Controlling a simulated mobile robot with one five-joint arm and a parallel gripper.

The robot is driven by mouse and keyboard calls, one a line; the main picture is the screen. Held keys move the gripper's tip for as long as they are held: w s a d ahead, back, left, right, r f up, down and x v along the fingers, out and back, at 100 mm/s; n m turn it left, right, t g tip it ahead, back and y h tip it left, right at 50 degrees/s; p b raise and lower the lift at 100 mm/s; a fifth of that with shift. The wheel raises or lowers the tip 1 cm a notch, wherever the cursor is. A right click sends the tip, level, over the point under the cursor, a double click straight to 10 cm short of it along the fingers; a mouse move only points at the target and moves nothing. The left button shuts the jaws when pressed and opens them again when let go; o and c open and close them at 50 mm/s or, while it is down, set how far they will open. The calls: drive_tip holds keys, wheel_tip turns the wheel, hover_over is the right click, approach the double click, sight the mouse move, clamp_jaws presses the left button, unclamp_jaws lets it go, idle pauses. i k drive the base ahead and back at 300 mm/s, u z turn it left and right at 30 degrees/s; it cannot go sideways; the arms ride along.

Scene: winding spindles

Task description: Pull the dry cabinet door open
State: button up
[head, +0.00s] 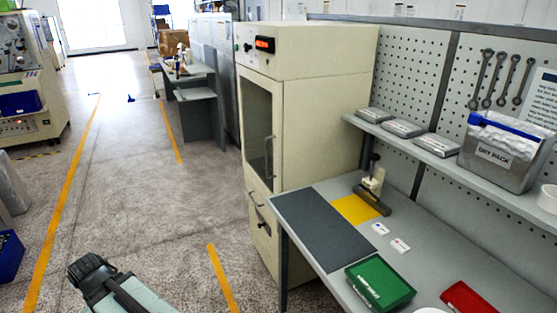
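The dry cabinet (318,100) is a tall cream box in the middle of the head view, with a control panel and a lit red display (264,44) at its top front. Its upper door (256,125) has a dark glass pane in a cream frame and looks shut flush with the front. A slim upright handle (268,153) sits at the door's right side. Below is a cream lower panel with a small handle (255,200). Part of my arm shows at the bottom left, apart from the cabinet. My gripper's fingers do not show.
A grey workbench (440,260) stands right of the cabinet, its near corner close to the front. A shelf (420,150) runs above. Open floor (150,200) lies left.

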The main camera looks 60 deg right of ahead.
sight(275, 87)
drive_tip(key=u, duration=0.15)
drive_tip(key=i, duration=0.95)
drive_tip(key=z, duration=0.1)
